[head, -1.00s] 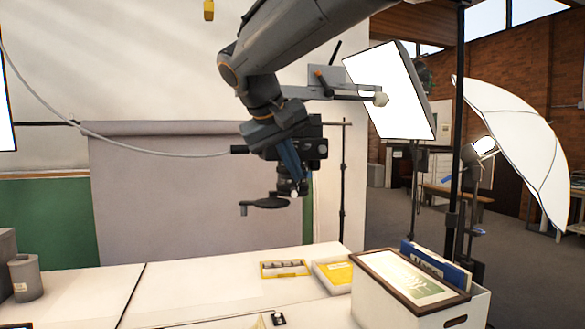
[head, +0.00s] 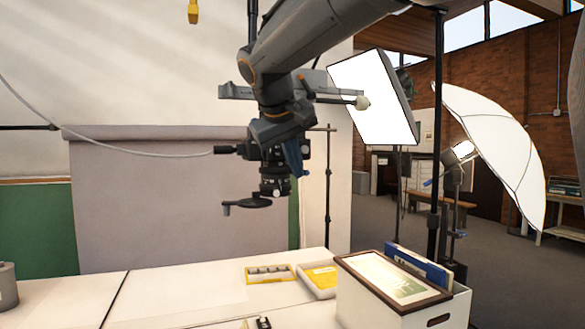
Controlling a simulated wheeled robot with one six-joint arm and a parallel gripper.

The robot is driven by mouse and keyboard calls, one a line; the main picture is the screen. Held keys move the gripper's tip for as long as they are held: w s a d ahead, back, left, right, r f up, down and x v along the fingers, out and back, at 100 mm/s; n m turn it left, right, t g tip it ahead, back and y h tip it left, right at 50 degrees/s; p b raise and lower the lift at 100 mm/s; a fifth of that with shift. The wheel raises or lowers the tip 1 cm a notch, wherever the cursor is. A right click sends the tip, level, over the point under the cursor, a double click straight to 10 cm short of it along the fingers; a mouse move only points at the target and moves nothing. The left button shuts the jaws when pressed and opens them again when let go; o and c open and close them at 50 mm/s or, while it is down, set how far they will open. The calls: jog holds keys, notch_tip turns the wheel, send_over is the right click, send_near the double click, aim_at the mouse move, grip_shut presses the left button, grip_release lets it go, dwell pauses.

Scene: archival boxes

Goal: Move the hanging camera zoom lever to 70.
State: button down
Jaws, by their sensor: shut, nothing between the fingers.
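The hanging camera (head: 275,157) is a black body held above the table in the middle of the head view. Its lens (head: 273,187) points down. A dark flat arm with a small knob, which looks like the zoom lever (head: 247,204), sticks out to the left below the lens. Any scale marks are too small to read. My gripper (head: 295,167), with blue fingers, points down in front of the right side of the camera. It is shut and appears empty. I cannot tell whether it touches the camera or lens. My wrist hides the camera's upper part.
The white table (head: 190,298) below is largely clear. A yellow tray (head: 250,280), a yellow-and-white box (head: 322,283) and an archival box (head: 385,308) stand at its right. A softbox (head: 370,98) and umbrella light (head: 495,140) stand behind right. A cable (head: 120,145) runs left from the camera.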

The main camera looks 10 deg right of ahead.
jog(key=shift+d, duration=0.1)
jog(key=s+a+r+b, duration=0.3)
jog(key=s+a+r, duration=0.2)
jog(key=s+r, duration=0.3)
jog(key=s+d+f+g+y, duration=0.1)
jog(key=d+f+g, duration=0.15)
jog(key=f, duration=1.25)
jog(key=d+f+g+y, duration=0.1)
jog(key=d+f, duration=0.2)
jog(key=f, duration=1.1)
jog(key=s+d+f+m+g+y, duration=0.1)
jog(key=s+d+f, duration=0.2)
jog(key=s+f, duration=0.4)
jog(key=s+d+f+m+g, duration=0.1)
jog(key=s+d+f, duration=0.3)
jog(key=f, duration=1.2)
jog(key=s+m, duration=0.1)
jog(key=s, duration=0.3)
jog(key=shift+s+d+y, duration=0.15)
jog(key=shift+s+y, duration=0.15)
jog(key=shift+y, duration=0.1)
